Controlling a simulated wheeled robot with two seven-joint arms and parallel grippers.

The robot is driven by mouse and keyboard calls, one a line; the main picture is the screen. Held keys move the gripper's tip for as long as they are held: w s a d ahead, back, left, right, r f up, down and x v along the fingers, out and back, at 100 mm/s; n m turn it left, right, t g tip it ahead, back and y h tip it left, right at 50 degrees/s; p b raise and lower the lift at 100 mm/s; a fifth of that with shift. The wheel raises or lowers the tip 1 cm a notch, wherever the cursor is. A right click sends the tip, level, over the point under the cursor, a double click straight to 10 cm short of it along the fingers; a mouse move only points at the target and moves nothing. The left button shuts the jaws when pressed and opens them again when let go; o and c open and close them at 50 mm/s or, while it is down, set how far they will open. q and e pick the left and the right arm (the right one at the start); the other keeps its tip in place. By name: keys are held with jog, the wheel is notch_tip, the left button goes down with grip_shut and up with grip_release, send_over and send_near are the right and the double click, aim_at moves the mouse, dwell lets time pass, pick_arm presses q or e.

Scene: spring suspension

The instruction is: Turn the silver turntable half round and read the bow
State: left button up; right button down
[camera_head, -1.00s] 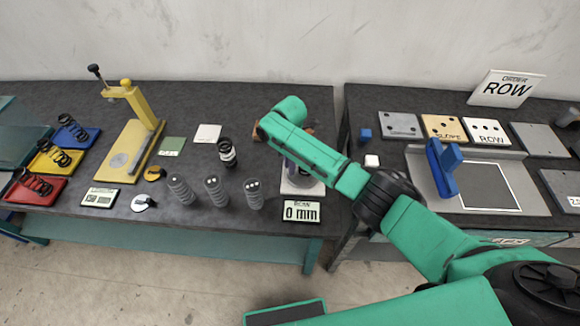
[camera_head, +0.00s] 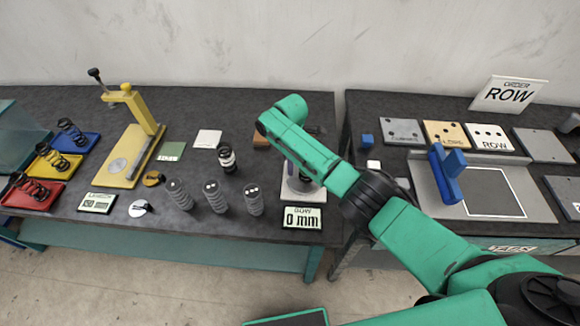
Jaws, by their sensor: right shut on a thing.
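The bow gauge's pale base (camera_head: 300,194) stands near the front right edge of the left table. The silver turntable (camera_head: 304,183) on it is mostly hidden behind my right forearm. The bow display (camera_head: 303,217) in front of it reads 0 mm. My right gripper (camera_head: 298,172) is down at the turntable, shut on it. Its fingertips and the exact hold are hidden by the arm. My left gripper is not in view.
Several grey springs (camera_head: 216,196) stand left of the gauge, with a dark-and-white one (camera_head: 227,158) behind them. A yellow press (camera_head: 133,150) and coloured trays (camera_head: 45,165) are farther left. The right table holds a blue-handled fixture (camera_head: 447,173) and an order sign (camera_head: 508,95).

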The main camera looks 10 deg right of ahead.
aim_at(298, 167)
jog(key=shift+w+d+m+b, duration=0.25)
jog(key=shift+w+m+b, duration=0.1)
jog(key=shift+m, duration=0.6)
jog(key=shift+w+d+m+b, duration=0.2)
jog(key=shift+w+m, duration=0.1)
jog(key=shift+m, duration=0.65)
jog(key=shift+w+d+m+b, duration=0.2)
jog(key=shift+d+m, duration=0.1)
jog(key=shift+m, duration=0.55)
jog(key=shift+w+d+m+b, duration=0.1)
jog(key=shift+w+d+m, duration=0.15)
jog(key=shift+m, duration=0.6)
jog(key=shift+w+d+m, duration=0.1)
jog(key=shift+d+m, duration=0.15)
jog(key=shift+m, duration=0.45)
jog(key=shift+d+m, duration=0.25)
jog(key=shift+m, duration=0.45)
jog(key=shift+d+m, duration=0.5)
jog(key=shift+m, duration=0.7)
jog(key=shift+d+m, duration=0.15)
jog(key=shift+m, duration=0.15)
jog(key=c, duration=0.8)
grip_release()
jog(key=shift+o, duration=0.2)
jog(key=shift+r, duration=0.1)
